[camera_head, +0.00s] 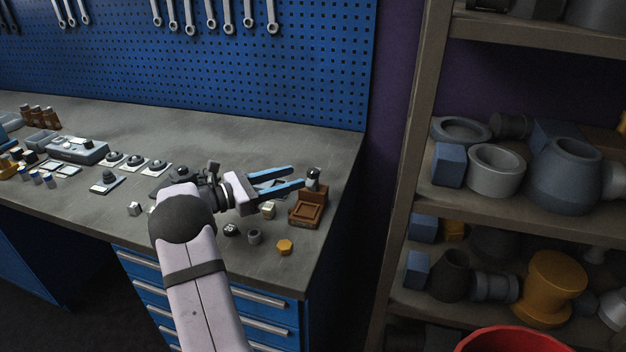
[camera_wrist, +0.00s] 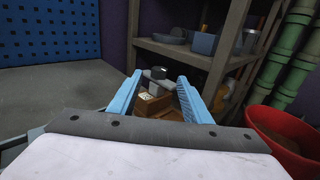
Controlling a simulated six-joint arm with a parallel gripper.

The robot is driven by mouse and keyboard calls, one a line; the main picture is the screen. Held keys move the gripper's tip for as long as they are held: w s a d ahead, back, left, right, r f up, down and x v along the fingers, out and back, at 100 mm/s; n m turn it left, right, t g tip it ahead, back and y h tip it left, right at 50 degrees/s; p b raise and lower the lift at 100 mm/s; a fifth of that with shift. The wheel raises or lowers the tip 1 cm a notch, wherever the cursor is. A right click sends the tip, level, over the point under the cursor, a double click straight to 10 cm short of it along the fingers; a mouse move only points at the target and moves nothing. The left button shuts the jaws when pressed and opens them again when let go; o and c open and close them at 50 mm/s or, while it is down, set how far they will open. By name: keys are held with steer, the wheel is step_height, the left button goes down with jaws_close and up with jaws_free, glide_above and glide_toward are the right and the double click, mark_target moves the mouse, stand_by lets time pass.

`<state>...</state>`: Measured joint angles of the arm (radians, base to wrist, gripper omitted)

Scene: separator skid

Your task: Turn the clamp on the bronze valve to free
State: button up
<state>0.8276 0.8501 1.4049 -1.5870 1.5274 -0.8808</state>
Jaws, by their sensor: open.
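My gripper (camera_head: 298,176) is open, its two blue fingers pointing right above the bench's right end; nothing shows held between them. A brown, boxy piece (camera_head: 304,213) with a square recess stands just beyond and below the fingertips. A small grey post with a dark top (camera_head: 313,178) rises at its back, close to the fingertips. In the wrist view the brown piece (camera_wrist: 150,106) and the dark-topped post (camera_wrist: 159,73) show between the open fingers (camera_wrist: 160,78). I cannot tell for sure which part is the bronze valve or its clamp, nor whether a finger touches the post.
A blue pegboard (camera_head: 300,60) stands behind. A loaded shelf (camera_head: 480,202) stands to the right, with a red bucket (camera_head: 515,340) below. The back right bench top is clear.

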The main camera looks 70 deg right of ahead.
mark_target(313, 170)
steer(key=shift+p+x, duration=1.25)
steer(key=shift+x, duration=2.55)
steer(key=shift+r, duration=0.15)
steer(key=shift+c, duration=0.2)
steer(key=c, duration=1)
